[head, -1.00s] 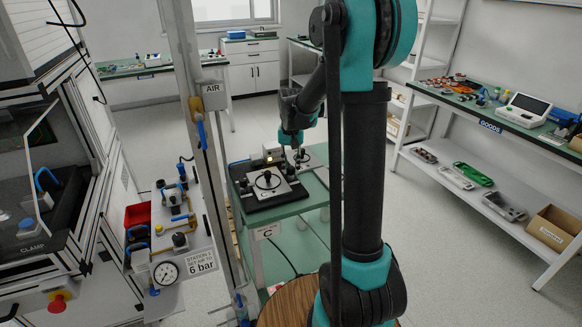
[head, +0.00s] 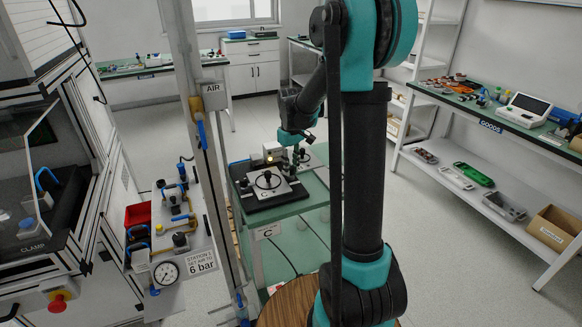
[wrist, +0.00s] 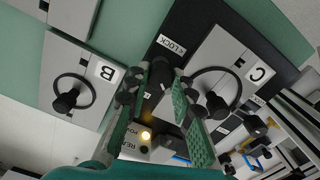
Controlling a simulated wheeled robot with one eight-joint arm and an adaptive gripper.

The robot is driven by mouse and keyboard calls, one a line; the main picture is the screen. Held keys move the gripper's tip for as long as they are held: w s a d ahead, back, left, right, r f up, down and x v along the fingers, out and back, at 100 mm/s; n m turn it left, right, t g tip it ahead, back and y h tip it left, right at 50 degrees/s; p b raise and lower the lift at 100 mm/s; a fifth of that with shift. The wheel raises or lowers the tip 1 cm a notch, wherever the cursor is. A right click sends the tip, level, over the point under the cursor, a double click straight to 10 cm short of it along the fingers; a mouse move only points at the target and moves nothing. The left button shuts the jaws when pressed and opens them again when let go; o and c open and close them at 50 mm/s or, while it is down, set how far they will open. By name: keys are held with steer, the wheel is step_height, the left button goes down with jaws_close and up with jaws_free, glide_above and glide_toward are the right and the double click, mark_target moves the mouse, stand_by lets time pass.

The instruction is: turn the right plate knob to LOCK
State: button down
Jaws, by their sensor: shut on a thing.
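The plate marked C (head: 268,186) lies on a black base on the green-topped stand, with a black ring handle (wrist: 213,72) on it. The right plate knob (wrist: 160,72) is black and stands beside plate C, near a white LOCK label (wrist: 171,45). My gripper (wrist: 158,88) has its green-padded fingers on either side of this knob and is shut on it. In the head view my gripper (head: 298,150) is low at the right of plate C, and the knob in it is hard to make out. I cannot tell which way the knob points.
A plate marked B (wrist: 80,75) lies beside plate C. A small box with a lit amber lamp (wrist: 145,135) stands close to my fingers. Another black knob (wrist: 253,124) lies across plate C. An upright post (head: 195,120) stands left of the stand.

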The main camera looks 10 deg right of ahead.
mark_target(291, 167)
steer(key=n, duration=0.6)
steer(key=shift+n, duration=0.3)
stand_by(0.5)
steer(key=c, duration=1.3)
jaws_free()
steer(key=shift+r, duration=0.1)
step_height(291, 167, up, 12)
steer(key=s+d+f+m+t, duration=0.2)
steer(key=s+f+m, duration=0.4)
steer(key=s, duration=0.6)
steer(key=s+d+f+m+t, duration=0.2)
steer(key=s+f+m, duration=0.4)
steer(key=s+f, duration=0.4)
steer(key=s, duration=0.2)
steer(key=shift+s+f+m, duration=0.2)
steer(key=shift+s+m, duration=0.2)
